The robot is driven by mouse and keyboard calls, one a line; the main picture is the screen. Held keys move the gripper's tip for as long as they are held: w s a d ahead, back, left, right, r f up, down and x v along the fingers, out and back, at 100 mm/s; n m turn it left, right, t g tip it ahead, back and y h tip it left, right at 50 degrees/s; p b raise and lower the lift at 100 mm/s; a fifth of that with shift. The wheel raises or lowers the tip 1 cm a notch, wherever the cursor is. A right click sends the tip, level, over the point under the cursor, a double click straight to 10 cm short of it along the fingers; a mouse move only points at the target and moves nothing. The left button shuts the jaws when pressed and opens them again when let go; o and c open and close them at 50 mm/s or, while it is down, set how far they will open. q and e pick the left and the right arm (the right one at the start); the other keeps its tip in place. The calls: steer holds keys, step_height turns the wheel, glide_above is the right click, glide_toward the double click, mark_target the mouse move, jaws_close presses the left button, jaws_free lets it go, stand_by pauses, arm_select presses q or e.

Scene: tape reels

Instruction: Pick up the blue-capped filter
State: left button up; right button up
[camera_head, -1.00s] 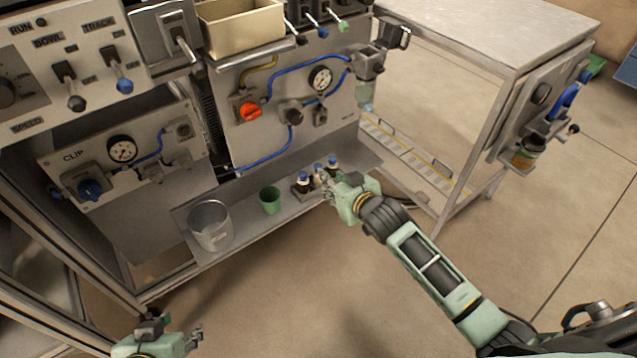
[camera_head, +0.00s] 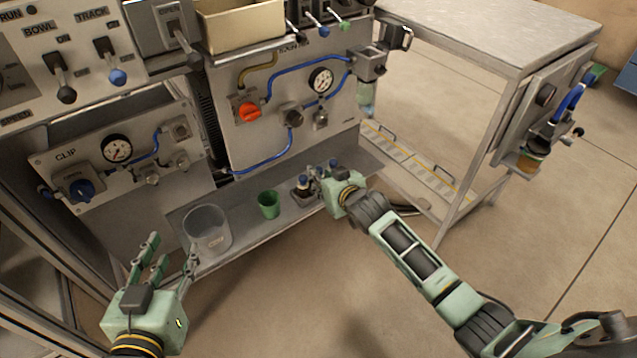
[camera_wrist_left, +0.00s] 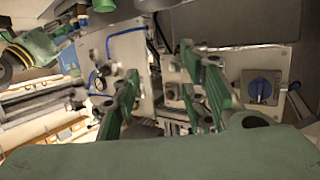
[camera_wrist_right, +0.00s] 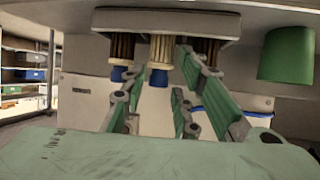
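Several filters with blue caps stand in a dark holder on the low shelf. One filter (camera_head: 302,185) shows left of my right gripper (camera_head: 323,177) in the head view, which partly hides the others. In the right wrist view, where the scene appears upside down, the middle filter (camera_wrist_right: 160,50) has its blue cap between the fingertips of my right gripper (camera_wrist_right: 163,72). Those fingers are apart, and contact cannot be told. Other filters flank it, left (camera_wrist_right: 121,50) and right (camera_wrist_right: 206,50). My left gripper (camera_head: 170,252) is open and empty at the lower left, near the shelf's front edge.
A clear beaker (camera_head: 207,230) and a green cup (camera_head: 268,204) stand on the shelf (camera_head: 240,235) left of the filters. A panel with blue hoses (camera_head: 295,100) rises behind. A metal table (camera_head: 480,35) stands at right. The floor in front is open.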

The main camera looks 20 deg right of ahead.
steer(key=shift+w+f, duration=0.25)
steer(key=shift+w, duration=0.25)
arm_select(q)
steer(key=shift+w+d+r+t+h, duration=0.2)
steer(key=shift+r+t, duration=0.15)
steer(key=shift+r, duration=0.3)
steer(key=shift+w+d+r+t+h, duration=0.15)
steer(key=shift+r+t, duration=0.2)
steer(key=shift+r, duration=0.25)
steer(key=shift+a, duration=0.1)
arm_select(e)
steer(key=shift+c, duration=0.4)
jaws_close()
arm_select(q)
steer(key=shift+f, duration=0.1)
arm_select(e)
steer(key=shift+r, duration=0.2)
